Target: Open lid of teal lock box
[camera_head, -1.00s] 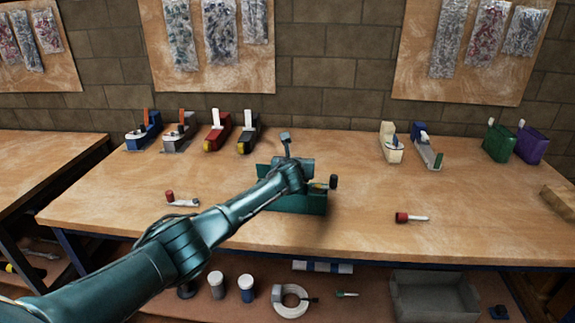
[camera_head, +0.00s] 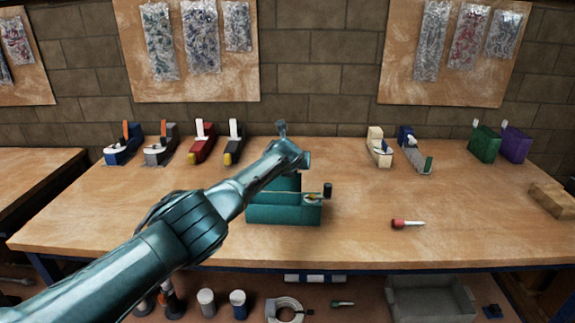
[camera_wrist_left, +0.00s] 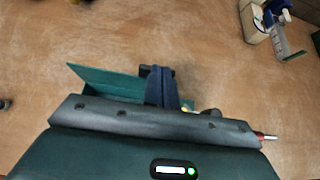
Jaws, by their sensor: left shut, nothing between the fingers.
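The teal lock box (camera_head: 284,214) stands on the workbench near its middle, partly behind my left arm. A teal panel, apparently its lid (camera_head: 287,183), stands up at the back of the box, partly hidden by the arm. A dark knob (camera_head: 327,190) and a small yellow part are at the box's right end. My left wrist is above and behind the box in the head view, its fingers hidden. In the left wrist view my left gripper (camera_wrist_left: 163,84) is shut and empty, beside a teal panel of the box (camera_wrist_left: 105,80); contact cannot be told. My right gripper is not in view.
A red-handled tool (camera_head: 405,224) lies on the workbench (camera_head: 365,200) to the right. Several planes, including a blue one (camera_head: 121,146), stand along the back. Green (camera_head: 484,144) and purple (camera_head: 515,146) boxes stand at the back right. Bench surface right of the box is mostly clear.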

